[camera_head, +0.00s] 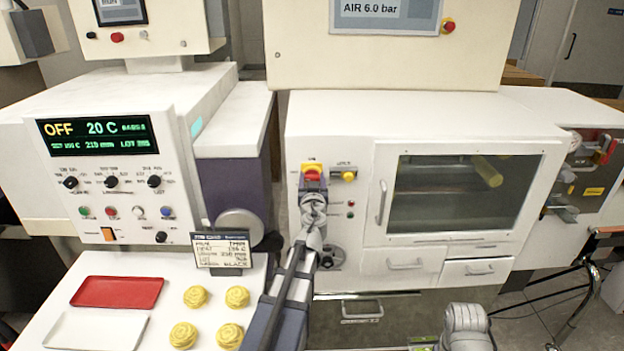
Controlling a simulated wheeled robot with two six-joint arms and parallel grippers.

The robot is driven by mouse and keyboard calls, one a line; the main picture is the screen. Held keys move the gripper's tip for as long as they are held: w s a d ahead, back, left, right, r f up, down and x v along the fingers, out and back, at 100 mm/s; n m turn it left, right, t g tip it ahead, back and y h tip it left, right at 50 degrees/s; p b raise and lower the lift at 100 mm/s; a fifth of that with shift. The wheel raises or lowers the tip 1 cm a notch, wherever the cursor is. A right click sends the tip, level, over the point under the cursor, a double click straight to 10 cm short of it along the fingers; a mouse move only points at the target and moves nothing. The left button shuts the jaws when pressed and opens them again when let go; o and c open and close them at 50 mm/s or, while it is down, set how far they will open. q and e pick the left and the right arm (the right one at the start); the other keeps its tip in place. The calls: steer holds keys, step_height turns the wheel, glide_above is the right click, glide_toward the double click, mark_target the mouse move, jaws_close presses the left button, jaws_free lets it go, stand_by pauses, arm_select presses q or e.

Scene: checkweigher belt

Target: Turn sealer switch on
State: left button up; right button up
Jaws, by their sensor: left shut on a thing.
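A red-and-yellow switch (312,173) sits on the front of the white middle machine, under a small label I cannot read. My left gripper (313,196) is up against its lower edge, shut on its knob; the fingers hide the lower part. The left machine's panel has a display (103,132) reading OFF and 20 C. That panel also carries a small orange switch (108,234), well left of my left gripper. Part of my right arm shows at the bottom right, but its fingertips are not in view.
A yellow button (349,175) is close right of the switch, and a dark round knob (331,257) is below. A card stand (222,250), a red tray (117,292), a white tray (94,331) and several yellow pieces (237,297) occupy the lower-left table. A windowed door (463,194) is right.

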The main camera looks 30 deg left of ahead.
arm_select(q)
steer(key=m, duration=0.4)
steer(key=shift+m, duration=0.4)
steer(key=m, duration=0.8)
steer(key=shift+m, duration=2.3)
steer(key=o, duration=1.4)
steer(key=v, duration=0.8)
steer(key=shift+w, duration=0.1)
